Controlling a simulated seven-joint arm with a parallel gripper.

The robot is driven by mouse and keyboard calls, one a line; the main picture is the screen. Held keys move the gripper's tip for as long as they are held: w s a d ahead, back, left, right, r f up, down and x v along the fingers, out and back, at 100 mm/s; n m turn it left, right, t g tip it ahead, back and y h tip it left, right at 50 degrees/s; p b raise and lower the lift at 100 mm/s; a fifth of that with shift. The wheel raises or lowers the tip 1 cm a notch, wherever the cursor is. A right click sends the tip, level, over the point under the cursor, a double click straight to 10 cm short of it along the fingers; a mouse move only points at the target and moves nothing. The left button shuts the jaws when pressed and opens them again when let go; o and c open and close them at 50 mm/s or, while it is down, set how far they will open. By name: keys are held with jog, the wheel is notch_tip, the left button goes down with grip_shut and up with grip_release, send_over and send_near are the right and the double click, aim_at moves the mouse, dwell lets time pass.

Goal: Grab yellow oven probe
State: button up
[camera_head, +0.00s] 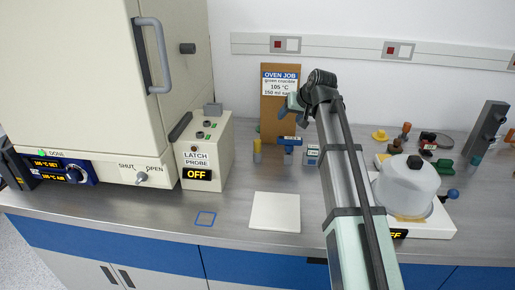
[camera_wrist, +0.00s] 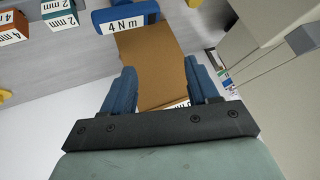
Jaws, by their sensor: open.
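A small upright yellow piece, which looks like the yellow oven probe (camera_head: 257,150), stands on the bench in front of the brown board, between the latch/probe box and a blue tool. In the wrist view only a bit of yellow (camera_wrist: 195,3) shows at the top edge, right of the blue tool. My gripper (camera_head: 291,104) is in the air in front of the board, above and right of the yellow piece. Its blue fingers (camera_wrist: 155,90) are apart with nothing between them; the board shows behind.
The blue tool (camera_head: 289,143) marked 4 N m stands right of the yellow piece. The latch/probe box (camera_head: 205,152) reads OFF, beside the closed oven (camera_head: 80,80). The oven job board (camera_head: 272,115) leans at the wall. A white plate (camera_head: 274,212) lies in front; bare bench surrounds it.

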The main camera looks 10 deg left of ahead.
jog(key=n+h, duration=0.2)
send_near(258, 141)
notch_tip(258, 141, up, 2)
jog(key=d, duration=0.1)
jog(key=x, duration=0.5)
jog(key=s+x, duration=0.1)
jog(key=x, duration=0.2)
jog(key=shift+a+f, duration=0.1)
jog(key=shift+f, duration=0.15)
jog(key=shift+a+x, duration=0.1)
jog(key=shift+x, duration=1.2)
jog(key=shift+a+x, duration=0.15)
jog(key=shift+x, duration=1.15)
jog(key=shift+s, duration=0.1)
jog(key=shift+c, duration=0.2)
jog(key=c, duration=1)
jog(key=shift+r+g, duration=0.15)
jog(key=shift+g, duration=0.15)
